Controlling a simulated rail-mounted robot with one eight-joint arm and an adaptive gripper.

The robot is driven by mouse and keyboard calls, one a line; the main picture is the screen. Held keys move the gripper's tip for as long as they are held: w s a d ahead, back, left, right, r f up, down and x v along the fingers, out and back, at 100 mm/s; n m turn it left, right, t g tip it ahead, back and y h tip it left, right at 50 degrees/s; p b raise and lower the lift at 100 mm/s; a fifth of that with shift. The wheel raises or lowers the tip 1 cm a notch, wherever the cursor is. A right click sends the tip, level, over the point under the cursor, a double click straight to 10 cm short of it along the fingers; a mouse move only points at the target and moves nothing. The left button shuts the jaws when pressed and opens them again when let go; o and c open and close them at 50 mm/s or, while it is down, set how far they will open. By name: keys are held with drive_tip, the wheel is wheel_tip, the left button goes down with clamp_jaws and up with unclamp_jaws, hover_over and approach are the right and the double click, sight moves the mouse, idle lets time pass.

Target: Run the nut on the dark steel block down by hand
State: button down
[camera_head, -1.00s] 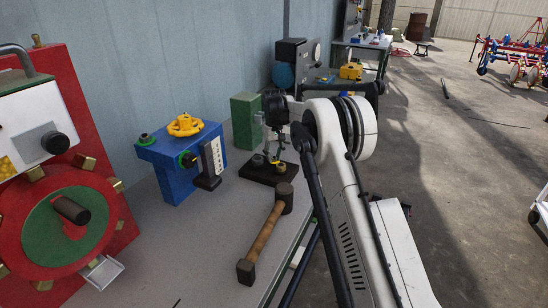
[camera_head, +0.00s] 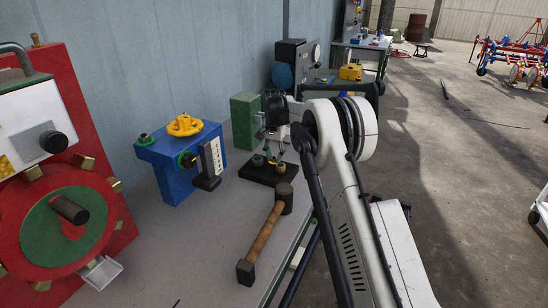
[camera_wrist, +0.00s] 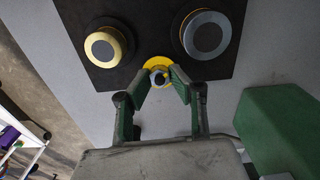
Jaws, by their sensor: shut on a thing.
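The dark steel block (camera_head: 262,177) lies on the bench in the head view. It fills the top of the wrist view (camera_wrist: 124,78), with a large round brass-and-steel fitting on the left (camera_wrist: 107,46) and another on the right (camera_wrist: 206,35). Between them, a small nut (camera_wrist: 159,72) sits around a dark-centred stud at a yellow ring (camera_wrist: 156,61). My gripper (camera_wrist: 161,80) has its green-and-dark fingers on both sides of the nut, shut on it. In the head view my gripper (camera_head: 270,157) is down at the block; the nut is too small to make out there.
A mallet (camera_head: 263,240) lies in front of the block. A blue box with a yellow handwheel (camera_head: 184,163) stands to the left. A green block (camera_head: 244,121) is close behind my gripper and shows at lower right in the wrist view (camera_wrist: 285,130). A red machine (camera_head: 60,200) stands far left.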

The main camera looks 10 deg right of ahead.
drive_tip(key=shift+m, duration=0.5)
drive_tip(key=c, duration=1.6)
unclamp_jaws()
drive_tip(key=shift+o, duration=0.2)
drive_tip(key=shift+r, duration=0.1)
wheel_tip(320, 180, up, 12)
wheel_tip(320, 180, up, 12)
hover_over(274, 158)
